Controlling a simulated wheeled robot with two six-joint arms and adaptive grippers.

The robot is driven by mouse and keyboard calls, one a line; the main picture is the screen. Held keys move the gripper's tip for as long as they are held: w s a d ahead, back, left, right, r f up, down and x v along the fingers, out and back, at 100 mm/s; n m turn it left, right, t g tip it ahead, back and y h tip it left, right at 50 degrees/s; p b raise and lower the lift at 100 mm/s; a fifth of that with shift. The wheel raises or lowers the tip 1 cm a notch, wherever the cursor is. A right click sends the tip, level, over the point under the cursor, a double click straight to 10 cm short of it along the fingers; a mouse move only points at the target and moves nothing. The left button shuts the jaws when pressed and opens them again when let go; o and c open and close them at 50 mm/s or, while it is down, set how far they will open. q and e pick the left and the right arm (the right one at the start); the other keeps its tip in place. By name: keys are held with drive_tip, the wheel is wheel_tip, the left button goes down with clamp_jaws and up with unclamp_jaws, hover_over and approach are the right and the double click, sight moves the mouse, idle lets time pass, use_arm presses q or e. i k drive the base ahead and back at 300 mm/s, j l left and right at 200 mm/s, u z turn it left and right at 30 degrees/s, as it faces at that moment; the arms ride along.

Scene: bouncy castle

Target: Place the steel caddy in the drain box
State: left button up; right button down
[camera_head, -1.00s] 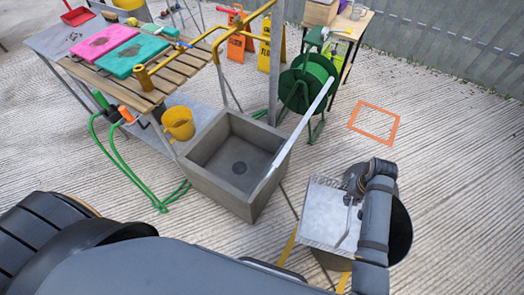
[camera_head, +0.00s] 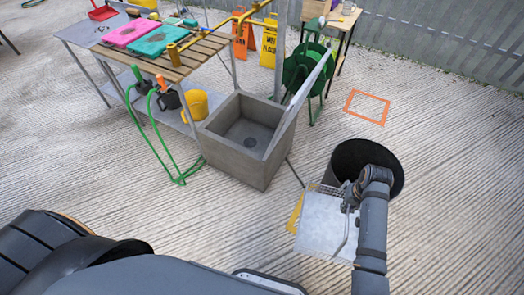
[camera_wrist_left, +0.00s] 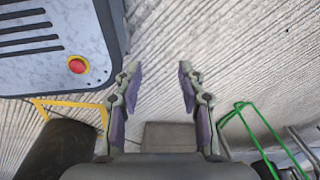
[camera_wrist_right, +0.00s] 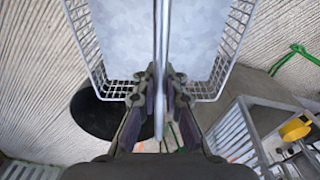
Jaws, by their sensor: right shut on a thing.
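The steel caddy (camera_head: 322,226) is a pale metal carrier with wire mesh sides and a middle handle. My right gripper (camera_head: 352,190) is shut on it, and in the right wrist view the fingers (camera_wrist_right: 160,95) close on the thin upright handle, with mesh walls (camera_wrist_right: 88,50) on both sides. The drain box (camera_head: 230,155) looks to be the open grey concrete basin with a round drain in its floor, up and left of the caddy and apart from it. It looks empty. My left gripper (camera_wrist_left: 158,80) is open and empty above bare ground, out of the head view.
A black round bin (camera_head: 395,175) stands just behind the caddy. An orange square (camera_head: 367,107) marks clear ground right.

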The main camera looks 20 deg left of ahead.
sight(250, 142)
drive_tip(key=u, duration=2.95)
drive_tip(key=i+u, duration=0.1)
drive_tip(key=u, duration=0.15)
drive_tip(key=i+l+u, duration=0.1)
drive_tip(key=u, duration=0.2)
drive_tip(key=i+l, duration=1.25)
drive_tip(key=i, duration=0.2)
drive_tip(key=i+l, duration=0.15)
drive_tip(key=i, duration=0.25)
drive_tip(key=i+l+z, duration=0.1)
drive_tip(key=i, duration=0.3)
drive_tip(key=z, duration=3.35)
